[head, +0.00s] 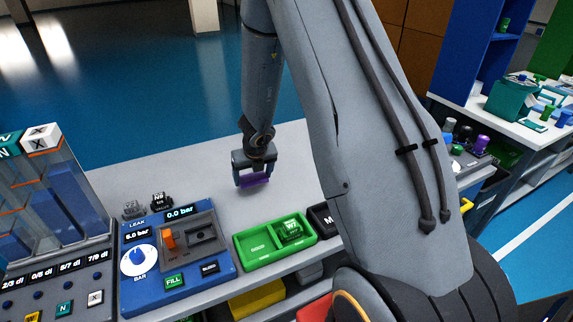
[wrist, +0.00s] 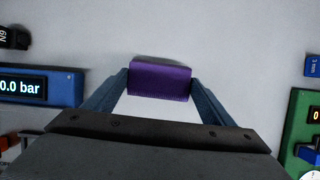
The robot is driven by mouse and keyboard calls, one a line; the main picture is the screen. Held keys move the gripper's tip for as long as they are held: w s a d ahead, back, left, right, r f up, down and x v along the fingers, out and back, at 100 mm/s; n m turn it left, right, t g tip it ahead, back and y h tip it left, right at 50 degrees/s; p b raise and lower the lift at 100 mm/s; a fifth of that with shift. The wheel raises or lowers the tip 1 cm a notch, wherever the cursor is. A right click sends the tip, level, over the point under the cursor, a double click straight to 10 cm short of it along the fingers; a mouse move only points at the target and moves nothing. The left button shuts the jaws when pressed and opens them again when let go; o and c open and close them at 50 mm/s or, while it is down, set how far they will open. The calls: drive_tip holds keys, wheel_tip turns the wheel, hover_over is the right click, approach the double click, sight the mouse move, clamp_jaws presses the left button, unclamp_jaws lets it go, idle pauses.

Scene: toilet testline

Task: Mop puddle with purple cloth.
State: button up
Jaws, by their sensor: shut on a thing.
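The purple cloth (head: 255,182) is a small block-like piece between the fingers of my gripper (head: 252,179), over the grey bench top (head: 210,195) behind the blue leak panel and green tray. In the wrist view the cloth (wrist: 160,82) spans the gap between both fingertips of my gripper (wrist: 160,90), which is shut on it. The cloth is at or just above the bench surface; I cannot tell whether it touches. I cannot make out a puddle in either view; the cloth, gripper or arm may hide it.
The blue leak panel (head: 140,292) and green tray (head: 253,263) line the bench front. Small dark valve pieces (head: 161,201) stand left of my gripper. A clear-walled rack (head: 60,205) stands far left. Bare bench surrounds the cloth. My arm hides the right part.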

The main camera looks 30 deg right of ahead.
drive_tip(key=shift+r+p, duration=1.9)
drive_tip(key=shift+p, duration=0.6)
